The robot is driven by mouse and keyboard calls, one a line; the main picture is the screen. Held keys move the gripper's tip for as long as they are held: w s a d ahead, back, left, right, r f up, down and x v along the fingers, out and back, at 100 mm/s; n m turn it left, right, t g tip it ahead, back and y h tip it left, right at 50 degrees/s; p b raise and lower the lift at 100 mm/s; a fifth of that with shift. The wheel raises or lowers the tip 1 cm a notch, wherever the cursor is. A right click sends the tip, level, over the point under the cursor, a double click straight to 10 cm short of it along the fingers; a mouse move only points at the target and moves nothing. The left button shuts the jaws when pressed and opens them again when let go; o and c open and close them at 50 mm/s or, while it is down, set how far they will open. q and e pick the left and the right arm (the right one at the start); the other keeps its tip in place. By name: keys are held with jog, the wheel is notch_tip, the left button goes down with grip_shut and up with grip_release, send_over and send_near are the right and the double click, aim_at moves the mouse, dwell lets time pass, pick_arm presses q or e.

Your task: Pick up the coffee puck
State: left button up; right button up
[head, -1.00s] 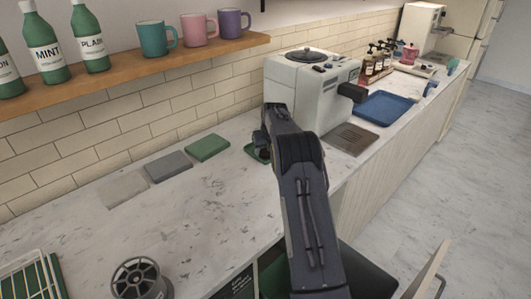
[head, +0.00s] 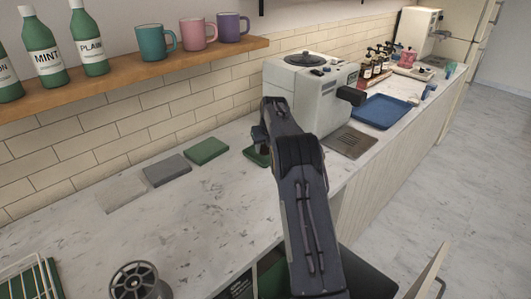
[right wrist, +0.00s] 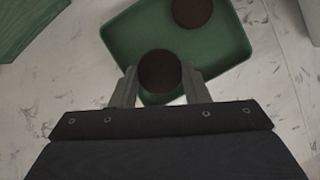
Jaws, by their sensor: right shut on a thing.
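A dark brown coffee puck (right wrist: 160,70) sits between the fingers of my right gripper (right wrist: 160,88) in the right wrist view. The gripper is shut on it. A second brown puck (right wrist: 192,12) lies on the green tray (right wrist: 125,40), beyond the held one. Whether the held puck touches the tray cannot be told. In the head view my right gripper (head: 262,142) is over the green tray (head: 252,157), and my arm hides much of the tray and the pucks. My left gripper is not in view.
A white coffee machine (head: 300,95) stands just behind and right of the gripper. A green pad (head: 206,150) and a grey pad (head: 167,169) lie to the left. A blue tray (head: 382,111) is farther right.

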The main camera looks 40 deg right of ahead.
jog(key=s+a+r+b, duration=0.4)
jog(key=s+a+r, duration=0.3)
jog(key=s+r, duration=0.3)
jog(key=shift+s, duration=1.15)
